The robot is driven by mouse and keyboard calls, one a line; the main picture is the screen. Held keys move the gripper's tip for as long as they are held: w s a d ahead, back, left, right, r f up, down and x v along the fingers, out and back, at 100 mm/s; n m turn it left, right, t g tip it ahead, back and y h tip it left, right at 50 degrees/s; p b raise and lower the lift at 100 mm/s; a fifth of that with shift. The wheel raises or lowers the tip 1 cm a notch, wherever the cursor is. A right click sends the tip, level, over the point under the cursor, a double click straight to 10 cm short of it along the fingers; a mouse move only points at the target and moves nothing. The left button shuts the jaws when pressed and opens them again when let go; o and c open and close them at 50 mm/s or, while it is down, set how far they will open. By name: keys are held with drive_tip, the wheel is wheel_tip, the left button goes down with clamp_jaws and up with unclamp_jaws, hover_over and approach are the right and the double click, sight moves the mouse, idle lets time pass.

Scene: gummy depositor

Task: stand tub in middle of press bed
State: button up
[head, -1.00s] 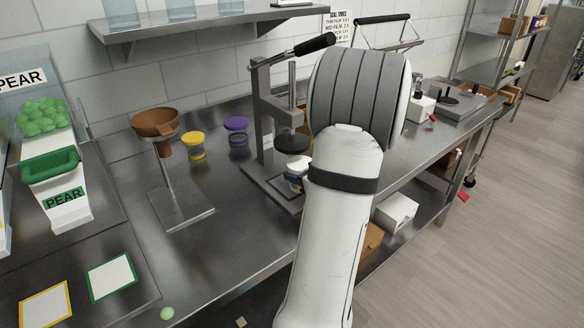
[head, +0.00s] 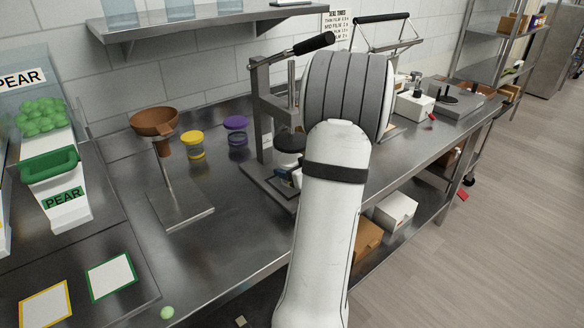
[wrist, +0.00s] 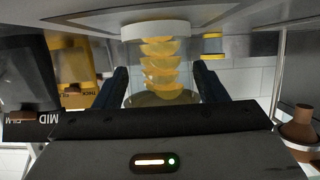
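The clear tub (wrist: 160,75) holds several yellow-orange slices and has a white end piece (wrist: 155,30). In the wrist view, which is upside down, it sits between the two dark fingers of my gripper (wrist: 162,90), which appear to touch its sides. The white end is by a grey plate that looks like the press bed. In the head view the press has a column, a black-handled lever and a dark round head (head: 290,142) above its bed (head: 258,186).
A yellow-lidded tub (head: 193,145) and a purple-lidded tub (head: 236,130) stand left of the press. A brown funnel (head: 154,122) on a stand is further left. Pouches (wrist: 75,65) show in the wrist view.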

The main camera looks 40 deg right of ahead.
drive_tip(key=shift+o, duration=1.3)
drive_tip(key=shift+r, duration=0.15)
drive_tip(key=shift+s+r, duration=0.15)
drive_tip(key=shift+s, duration=0.05)
drive_tip(key=v, duration=1.1)
drive_tip(key=shift+s, duration=0.3)
drive_tip(key=shift+s, duration=0.1)
